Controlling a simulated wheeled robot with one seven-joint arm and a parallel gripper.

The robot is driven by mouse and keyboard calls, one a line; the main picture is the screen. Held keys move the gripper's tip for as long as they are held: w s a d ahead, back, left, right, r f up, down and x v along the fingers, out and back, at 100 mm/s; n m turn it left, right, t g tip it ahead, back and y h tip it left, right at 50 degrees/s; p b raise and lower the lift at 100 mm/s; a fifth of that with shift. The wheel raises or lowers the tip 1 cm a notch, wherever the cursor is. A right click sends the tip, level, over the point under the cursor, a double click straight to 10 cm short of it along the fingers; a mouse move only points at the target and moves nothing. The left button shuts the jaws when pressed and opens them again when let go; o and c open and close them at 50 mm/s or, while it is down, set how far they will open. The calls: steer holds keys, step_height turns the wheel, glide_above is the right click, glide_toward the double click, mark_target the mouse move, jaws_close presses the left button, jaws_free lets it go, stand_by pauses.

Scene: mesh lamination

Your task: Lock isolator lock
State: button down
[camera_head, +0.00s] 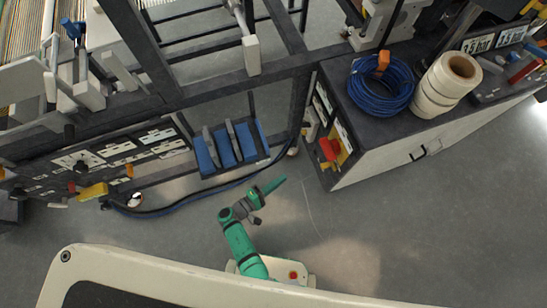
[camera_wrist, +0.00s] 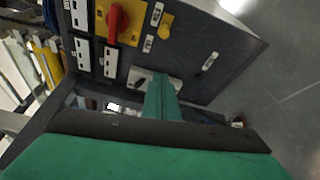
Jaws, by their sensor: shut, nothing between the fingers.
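A red rotary isolator switch (camera_head: 328,150) sits on a yellow plate on the dark end panel of the cabinet at right. In the wrist view the red switch (camera_wrist: 117,22) is at the upper left, on its yellow plate (camera_wrist: 134,10). A small yellow part (camera_wrist: 166,25) is beside it; I cannot tell whether it is the lock. My gripper (camera_head: 274,185) has green fingers, shut and empty, apart from the panel and low in front of it. In the wrist view my gripper (camera_wrist: 161,95) points towards the panel and hides part of a pale metal piece (camera_wrist: 141,78).
The cabinet (camera_head: 400,158) carries a blue hose coil (camera_head: 378,100) and white rolls (camera_head: 440,92). A blue-padded rack (camera_head: 232,147) stands left of my gripper, with a dark cable (camera_head: 205,188) on the floor. Floor to the right is clear.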

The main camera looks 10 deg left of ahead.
steer(key=v, duration=0.3)
steer(key=shift+s+a, duration=0.1)
stand_by(0.5)
